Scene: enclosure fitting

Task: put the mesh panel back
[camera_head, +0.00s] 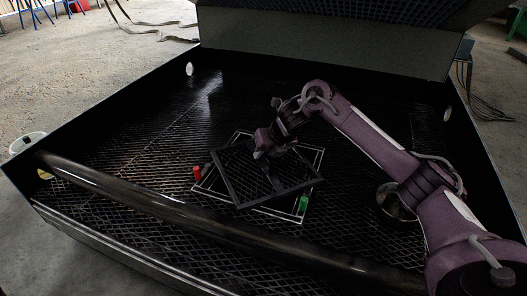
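A dark square-framed panel (231,183), likely the mesh panel, lies turned at an angle over a light wire frame (319,158) inside the black enclosure. Whether the panel touches the light frame cannot be told. My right arm comes in from the right, and its gripper (260,154) is at the far-left part of the dark panel. Its fingers are small and dark, so I cannot tell whether they are shut on the panel. My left gripper is not in view.
A red cylinder (197,173) stands at the light frame's left corner, and a green one (303,203) at its front right. A thick dark bar (150,202) crosses the enclosure's front. A round metal object (391,203) sits right. The mesh floor at left is clear.

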